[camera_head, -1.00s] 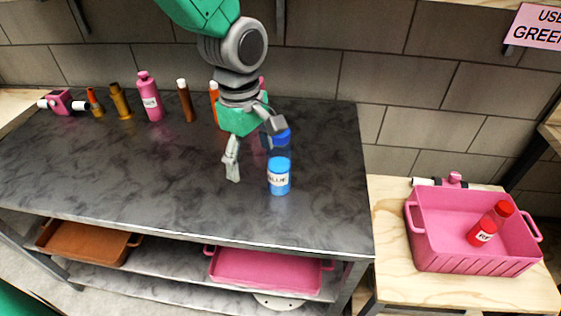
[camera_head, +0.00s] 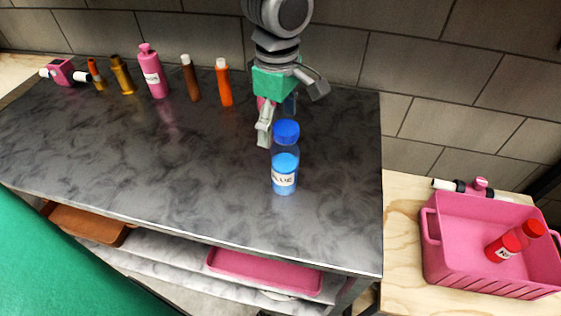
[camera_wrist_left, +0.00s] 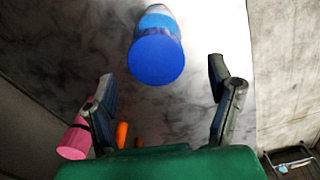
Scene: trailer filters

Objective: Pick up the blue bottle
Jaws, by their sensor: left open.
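The blue bottle (camera_head: 285,165) stands upright on the dark marbled table (camera_head: 160,170), its label facing the front. Its blue cap also shows in the left wrist view (camera_wrist_left: 156,58), beyond the fingertips and roughly between them. My left gripper (camera_head: 290,115) is open and empty, just behind the bottle in the head view, with its fingers spread. The same gripper (camera_wrist_left: 166,85) shows both fingers apart in the left wrist view. I cannot tell whether a finger touches the bottle. My right gripper is not in view.
Several bottles and tubes, including a pink bottle (camera_head: 153,72) and an orange tube (camera_head: 223,82), line the table's back edge. Trays lie on the shelf below. The table's front is clear.

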